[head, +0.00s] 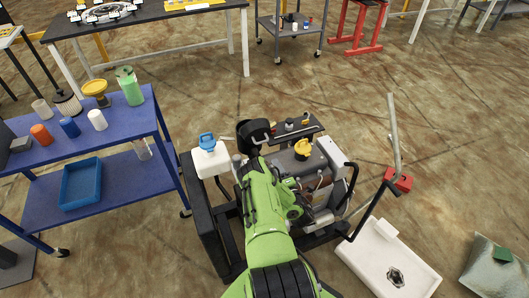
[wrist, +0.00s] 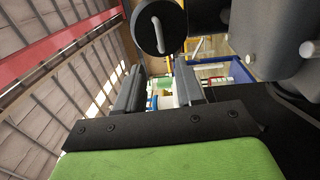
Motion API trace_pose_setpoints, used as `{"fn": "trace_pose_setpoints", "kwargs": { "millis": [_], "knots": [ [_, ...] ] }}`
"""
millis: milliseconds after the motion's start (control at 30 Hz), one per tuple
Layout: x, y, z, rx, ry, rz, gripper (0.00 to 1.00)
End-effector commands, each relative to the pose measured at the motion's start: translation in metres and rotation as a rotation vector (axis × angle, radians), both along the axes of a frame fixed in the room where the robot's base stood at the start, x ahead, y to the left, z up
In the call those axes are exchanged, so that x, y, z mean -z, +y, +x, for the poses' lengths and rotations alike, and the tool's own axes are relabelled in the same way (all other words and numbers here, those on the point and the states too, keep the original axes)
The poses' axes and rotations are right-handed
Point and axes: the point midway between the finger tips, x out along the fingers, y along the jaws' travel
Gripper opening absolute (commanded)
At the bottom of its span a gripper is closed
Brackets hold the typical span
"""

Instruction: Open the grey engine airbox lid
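The engine unit sits in a dark frame at the middle of the head view, partly hidden by my green arm. A dark grey-black rounded housing (head: 253,133) stands at its upper left; I cannot tell for sure whether this is the airbox. No open lid is plainly visible. In the wrist view, a dark round part with a pale grey bar (wrist: 158,27) is above and beyond my fingertips. My gripper (wrist: 160,85) is open, with a gap between its two grey fingers and nothing held. The fingers are not clearly visible in the head view.
A yellow cap (head: 302,148) and a white tank with a blue cap (head: 208,150) are on the engine unit. A blue cart (head: 100,150) with bottles stands left.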

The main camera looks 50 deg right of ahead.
Motion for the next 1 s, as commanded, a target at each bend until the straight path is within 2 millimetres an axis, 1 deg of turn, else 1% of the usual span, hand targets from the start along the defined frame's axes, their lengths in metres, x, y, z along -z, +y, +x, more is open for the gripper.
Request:
{"fn": "trace_pose_setpoints", "kwargs": {
  "millis": [33, 367, 633, 667, 733, 900, 1000],
  "knots": [
    [0.007, -0.002, 0.003, -0.001, 0.000, -0.005, 0.37],
    [0.006, -0.010, 0.014, -0.003, 0.000, -0.005, 0.37],
    [0.006, -0.011, 0.019, 0.003, -0.002, 0.001, 0.37],
    [0.003, -0.013, 0.025, 0.000, -0.002, 0.001, 0.37],
    [-0.002, -0.022, 0.043, -0.004, -0.003, -0.001, 0.37],
    [-0.005, -0.044, 0.078, -0.003, -0.002, -0.001, 0.37],
    [-0.006, -0.054, 0.094, 0.000, -0.001, 0.000, 0.37]
  ]
}}
